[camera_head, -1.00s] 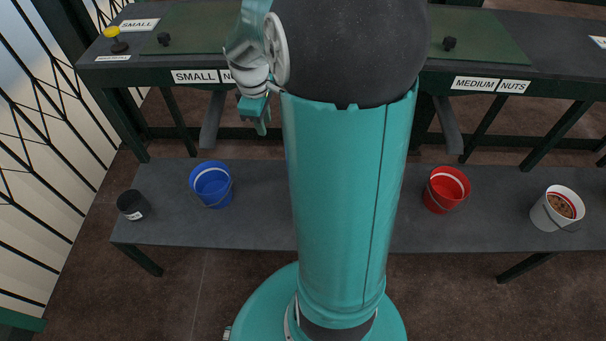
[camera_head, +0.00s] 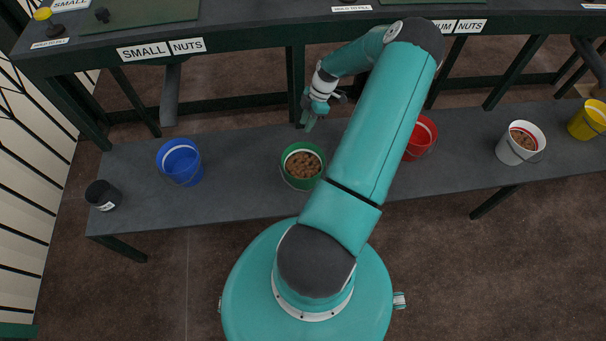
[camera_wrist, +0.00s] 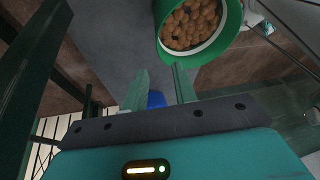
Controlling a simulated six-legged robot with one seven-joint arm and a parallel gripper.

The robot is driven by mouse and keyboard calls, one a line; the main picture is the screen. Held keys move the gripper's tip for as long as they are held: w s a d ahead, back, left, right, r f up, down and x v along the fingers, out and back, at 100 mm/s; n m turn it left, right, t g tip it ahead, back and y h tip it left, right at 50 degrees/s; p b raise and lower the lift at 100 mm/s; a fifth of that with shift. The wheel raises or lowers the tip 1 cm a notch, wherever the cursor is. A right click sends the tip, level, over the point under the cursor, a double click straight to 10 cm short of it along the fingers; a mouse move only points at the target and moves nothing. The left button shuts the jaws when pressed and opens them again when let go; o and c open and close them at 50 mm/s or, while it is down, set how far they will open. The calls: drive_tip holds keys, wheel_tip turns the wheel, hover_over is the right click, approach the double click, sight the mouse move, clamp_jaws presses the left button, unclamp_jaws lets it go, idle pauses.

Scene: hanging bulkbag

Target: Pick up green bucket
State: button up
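The green bucket (camera_head: 300,184) is filled with brown nuts and stands upright on the low grey bench (camera_head: 240,180), left of my arm. In the wrist view the green bucket (camera_wrist: 212,50) is at the top, tilted in the picture, beyond and slightly right of my fingers. My gripper (camera_head: 309,118) is above the bench, behind the bucket, and does not hold it. In the wrist view my gripper (camera_wrist: 160,72) has its two green fingers apart with nothing between them.
A blue bucket (camera_head: 183,170) and a black cup (camera_head: 103,195) stand to the left. A red bucket (camera_head: 419,143), partly behind my arm, a white bucket (camera_head: 512,151) and a yellow bucket (camera_head: 582,124) stand to the right. A higher dark table (camera_head: 250,30) with "NUTS" signs runs behind.

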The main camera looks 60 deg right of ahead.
sight(295, 150)
drive_tip(key=x, duration=1.3)
drive_tip(key=shift+a+f, duration=0.25)
drive_tip(key=shift+a, duration=0.05)
clamp_jaws()
drive_tip(key=shift+r, duration=0.1)
idle(0.7)
